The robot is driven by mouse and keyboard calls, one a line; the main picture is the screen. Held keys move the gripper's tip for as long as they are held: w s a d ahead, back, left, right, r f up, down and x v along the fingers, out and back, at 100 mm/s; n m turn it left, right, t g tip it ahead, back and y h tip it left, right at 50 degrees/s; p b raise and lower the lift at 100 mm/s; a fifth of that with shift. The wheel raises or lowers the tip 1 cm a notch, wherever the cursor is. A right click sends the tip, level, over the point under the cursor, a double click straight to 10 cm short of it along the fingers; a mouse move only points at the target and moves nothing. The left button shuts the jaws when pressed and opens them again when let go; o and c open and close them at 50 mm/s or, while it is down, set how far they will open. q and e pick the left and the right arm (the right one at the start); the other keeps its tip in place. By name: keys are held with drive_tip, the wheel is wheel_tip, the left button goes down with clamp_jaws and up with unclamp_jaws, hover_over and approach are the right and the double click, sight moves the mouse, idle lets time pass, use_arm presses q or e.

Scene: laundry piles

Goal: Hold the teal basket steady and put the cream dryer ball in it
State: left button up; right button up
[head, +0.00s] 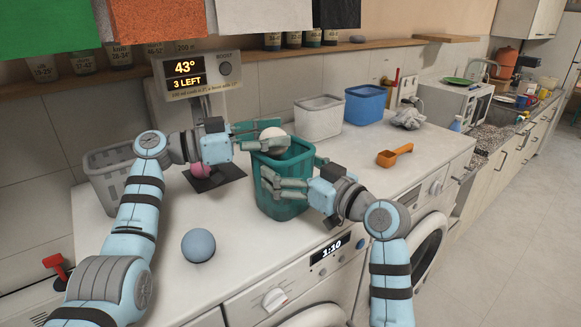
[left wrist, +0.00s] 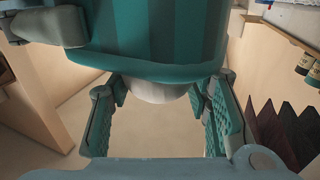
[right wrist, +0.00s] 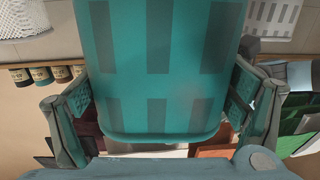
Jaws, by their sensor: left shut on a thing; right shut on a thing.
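The teal basket (head: 284,203) stands upright on the white counter in the head view, and fills much of the right wrist view (right wrist: 160,70). My right gripper (head: 285,178) is shut on the basket's side, one finger along its front. The cream dryer ball (head: 274,146) is between the fingers of my left gripper (head: 268,137), at the basket's rim over its opening. In the left wrist view the ball (left wrist: 160,93) shows between the two fingers, partly hidden behind the basket's teal edge. The basket's inside is mostly hidden.
A blue-grey ball (head: 198,245) lies on the counter at front left. A pink ball (head: 201,171) sits by the display stand (head: 197,76). A grey basket (head: 101,182) is at left; white (head: 318,121) and blue (head: 365,106) baskets stand behind. An orange scoop (head: 394,156) lies right.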

use_arm(q)
drive_tip(key=o, duration=1.2)
use_arm(e)
drive_tip(key=shift+f, duration=0.15)
use_arm(q)
drive_tip(key=v, duration=1.2)
use_arm(e)
drive_tip(key=o, duration=0.8)
drive_tip(key=shift+o, duration=0.7)
